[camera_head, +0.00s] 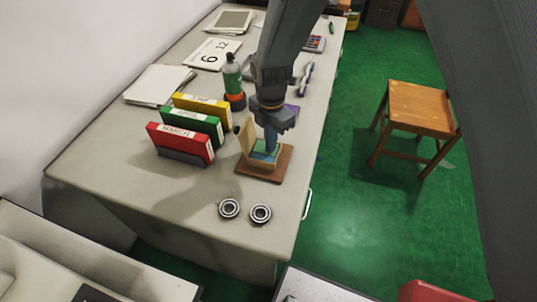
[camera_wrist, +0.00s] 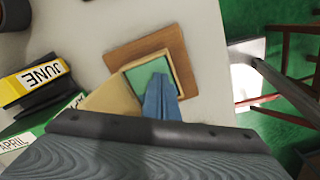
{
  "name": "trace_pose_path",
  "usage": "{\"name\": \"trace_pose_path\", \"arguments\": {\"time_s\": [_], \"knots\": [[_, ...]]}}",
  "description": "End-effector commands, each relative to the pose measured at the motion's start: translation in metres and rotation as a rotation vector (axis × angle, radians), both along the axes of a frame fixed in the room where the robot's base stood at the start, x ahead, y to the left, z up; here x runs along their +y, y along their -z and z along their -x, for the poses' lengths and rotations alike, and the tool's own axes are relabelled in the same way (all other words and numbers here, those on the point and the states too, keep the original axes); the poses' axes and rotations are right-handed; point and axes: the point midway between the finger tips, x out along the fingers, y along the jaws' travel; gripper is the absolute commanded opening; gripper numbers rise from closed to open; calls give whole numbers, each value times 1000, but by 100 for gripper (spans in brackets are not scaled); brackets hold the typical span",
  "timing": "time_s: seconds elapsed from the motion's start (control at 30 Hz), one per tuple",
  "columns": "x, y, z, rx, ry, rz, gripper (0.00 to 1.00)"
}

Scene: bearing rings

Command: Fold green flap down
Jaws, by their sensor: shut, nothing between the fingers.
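The green flap (camera_head: 262,157) is a small square panel inside a pale wooden frame on a brown board (camera_head: 274,176). In the wrist view the flap (camera_wrist: 140,76) looks to lie flat or nearly so, bordered by the frame (camera_wrist: 178,62). A tan panel (camera_head: 246,140) stands up at its left side. My gripper (camera_head: 271,150) is shut and empty, pointing down over the flap. In the wrist view its blue fingers (camera_wrist: 160,92) cover the flap's lower right part. I cannot tell whether the tips touch it.
Red, green and yellow month boxes (camera_head: 180,145) stand to the left. A green bottle (camera_head: 232,75) is behind them. Two bearing rings (camera_head: 245,211) lie near the table's front edge. The table (camera_head: 130,200) is clear at front left. A wooden stool (camera_head: 420,108) stands right.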

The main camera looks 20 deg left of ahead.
Motion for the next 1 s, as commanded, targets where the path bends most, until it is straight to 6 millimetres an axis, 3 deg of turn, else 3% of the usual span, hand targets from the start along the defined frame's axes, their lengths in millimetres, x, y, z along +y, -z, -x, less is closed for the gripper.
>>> {"name": "trace_pose_path", "arguments": {"time_s": [0.57, 1.0], "knots": [[1, -2, 0, -2, -1, -1, 0], [1, -31, 0, -2, -1, -1, 0]]}}
